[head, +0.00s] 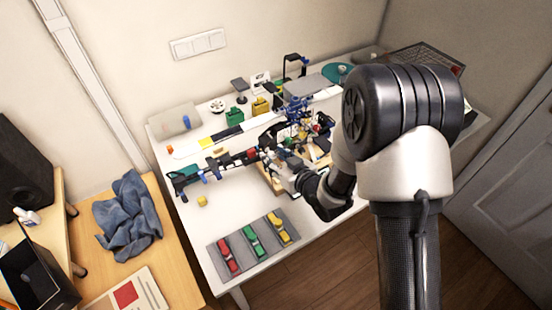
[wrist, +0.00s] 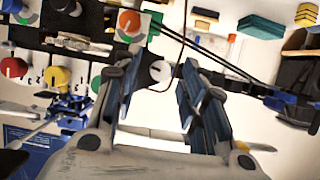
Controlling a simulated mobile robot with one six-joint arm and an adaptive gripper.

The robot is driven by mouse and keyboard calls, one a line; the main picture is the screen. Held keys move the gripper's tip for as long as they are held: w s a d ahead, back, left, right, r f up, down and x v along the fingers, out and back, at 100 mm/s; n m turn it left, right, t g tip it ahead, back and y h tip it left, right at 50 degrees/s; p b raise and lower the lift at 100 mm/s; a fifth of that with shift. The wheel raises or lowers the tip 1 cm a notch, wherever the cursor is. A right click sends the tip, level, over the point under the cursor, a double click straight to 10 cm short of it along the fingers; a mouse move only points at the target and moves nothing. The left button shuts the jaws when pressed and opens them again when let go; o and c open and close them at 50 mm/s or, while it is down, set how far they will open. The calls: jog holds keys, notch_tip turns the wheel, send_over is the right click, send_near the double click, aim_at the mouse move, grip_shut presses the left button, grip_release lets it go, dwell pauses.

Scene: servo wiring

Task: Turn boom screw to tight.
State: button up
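In the wrist view my gripper (wrist: 163,62) is open, its two dark blue-grey finger pads well apart. A small pale round knob (wrist: 160,71) with a dark mark shows between the fingertips, against a dark bar. I cannot tell for sure whether this knob is the boom screw or how tight it is. No contact between the fingers and the knob is visible. A long black boom (wrist: 232,70) runs from there to the right. In the head view my gripper (head: 284,168) is over the clutter at the table's middle, and the knob is hidden or too small to see.
A blue clamp-like part (wrist: 70,108) is beside the left finger. In the head view a grey tray (head: 238,262) with coloured pieces lies at the table's front.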

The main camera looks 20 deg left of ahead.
jog(key=shift+c, duration=0.6)
grip_shut()
jog(key=m, duration=0.1)
jog(key=m+g+y+p, duration=0.1)
jog(key=shift+w+d+m, duration=0.2)
jog(key=shift+m, duration=0.1)
jog(key=m, duration=0.1)
jog(key=m+g+y+p, duration=0.1)
jog(key=shift+w+d+f+m+y, duration=0.1)
jog(key=shift+m+y, duration=0.2)
jog(key=m+y, duration=0.1)
jog(key=m+g, duration=0.1)
jog(key=m, duration=0.1)
jog(key=shift+d+f+y+p, duration=0.1)
jog(key=shift+f+y+p, duration=0.15)
jog(key=shift+y+p, duration=0.15)
jog(key=shift+w+f+m+y, duration=0.1)
jog(key=shift+m+y, duration=0.5)
jog(key=shift+m, duration=0.9)
